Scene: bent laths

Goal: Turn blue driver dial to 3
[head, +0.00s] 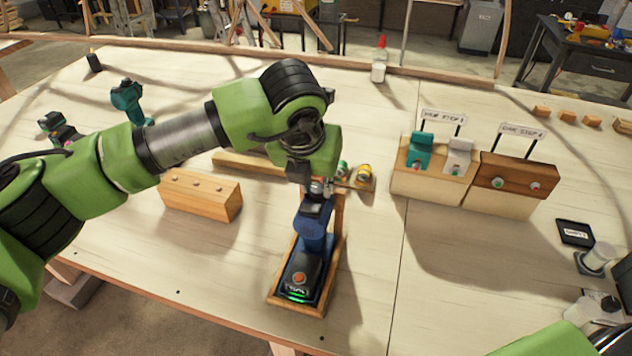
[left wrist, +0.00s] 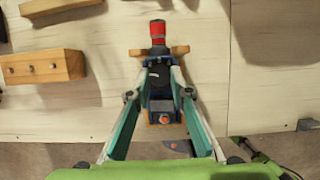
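The blue driver (head: 312,238) lies in a wooden cradle (head: 328,305) near the table's front edge. Its dark base has an orange button and a lit green strip; its small label is unreadable. In the left wrist view its red nose (left wrist: 158,33) points away, with a black part (left wrist: 158,76) behind it. My left gripper (head: 316,187) is above the driver's far part, partly hidden by its own wrist. In the left wrist view its fingers (left wrist: 160,88) stand apart on both sides of the driver; contact cannot be told. No dial number is readable. My right gripper is not in view.
A wooden block (head: 200,194) with pegs stands left of the cradle. Two labelled wooden stands (head: 434,188) (head: 505,192) are at the right. A teal tool (head: 128,100) is at the far left. The table between cradle and stands is mostly clear.

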